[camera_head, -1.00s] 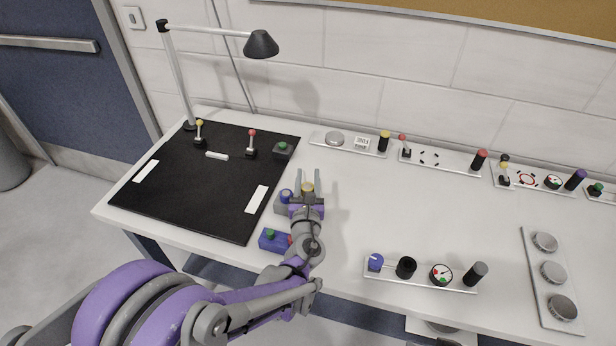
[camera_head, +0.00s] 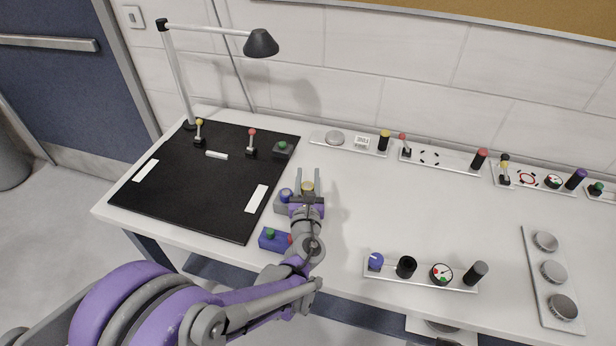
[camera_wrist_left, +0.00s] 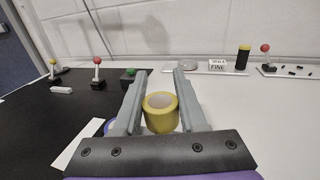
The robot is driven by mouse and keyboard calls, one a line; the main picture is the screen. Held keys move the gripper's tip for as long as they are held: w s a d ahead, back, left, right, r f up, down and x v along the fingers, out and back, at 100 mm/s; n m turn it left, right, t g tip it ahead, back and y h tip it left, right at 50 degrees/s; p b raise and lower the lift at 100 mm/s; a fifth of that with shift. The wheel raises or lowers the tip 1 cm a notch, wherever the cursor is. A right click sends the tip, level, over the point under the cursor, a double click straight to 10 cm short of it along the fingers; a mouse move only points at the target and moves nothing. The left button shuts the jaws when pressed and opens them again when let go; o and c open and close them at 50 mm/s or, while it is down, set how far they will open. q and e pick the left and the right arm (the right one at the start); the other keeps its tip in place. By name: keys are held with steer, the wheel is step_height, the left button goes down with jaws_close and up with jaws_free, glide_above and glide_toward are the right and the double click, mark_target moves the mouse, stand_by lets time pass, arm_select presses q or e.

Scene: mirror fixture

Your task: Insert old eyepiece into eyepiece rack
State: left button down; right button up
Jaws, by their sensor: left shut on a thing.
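A short yellow cylinder (camera_wrist_left: 161,113) with a paler round top, which may be the old eyepiece, is between the fingers of my left gripper (camera_wrist_left: 160,90) in the left wrist view. I cannot tell for sure which fixture is the eyepiece rack. A strip at the front (camera_head: 425,284) carries a black open-topped cylinder (camera_head: 406,267). My right gripper is not in view.
Close to the left gripper are a blue button box (camera_head: 284,200) and a blue box with a green button (camera_head: 270,236). The black mat (camera_head: 190,205) holds joysticks. Strips with a yellow-topped cylinder (camera_head: 384,141) and others line the wall. The table's middle is clear.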

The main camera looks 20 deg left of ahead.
mark_target(308, 186)
arm_select(q)
steer(key=shift+f+b, duration=1.35)
steer(key=shift+f, duration=0.35)
steer(key=shift+r, duration=0.15)
stand_by(0.3)
steer(key=shift+r+p, duration=1.05)
steer(key=shift+r, duration=0.2)
steer(key=shift+f+b, duration=1.15)
steer(key=shift+f, duration=0.15)
stand_by(1.0)
steer(key=shift+c, duration=1.9)
jaws_free()
steer(key=shift+s, duration=0.1)
steer(key=v, duration=1)
steer(key=shift+s+d, duration=0.15)
steer(key=shift+s, duration=0.15)
